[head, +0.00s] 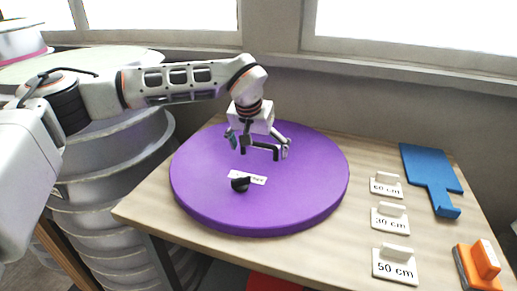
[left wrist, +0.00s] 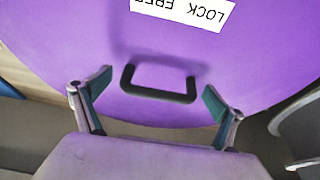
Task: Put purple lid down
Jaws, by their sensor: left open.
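The round purple lid (head: 300,200) lies flat on the wooden table. It has a white label (head: 256,179), a black knob (head: 240,184) and a black bar handle (head: 262,151). My left gripper (head: 259,146) is open just over the handle at the lid's far side. In the left wrist view, the handle (left wrist: 160,94) shows between the spread fingers of my left gripper (left wrist: 158,92), with a gap on each side. The purple lid (left wrist: 70,45) fills most of that view, and its label (left wrist: 185,10) reads upside down. My right gripper is not in view.
Small white signs with handles, including 30 cm (head: 391,222) and 50 cm (head: 395,268), stand to the right of the lid. A blue tool (head: 430,170) and an orange block (head: 478,268) lie farther right. Large white round moulds (head: 110,190) are stacked left of the table (head: 150,206).

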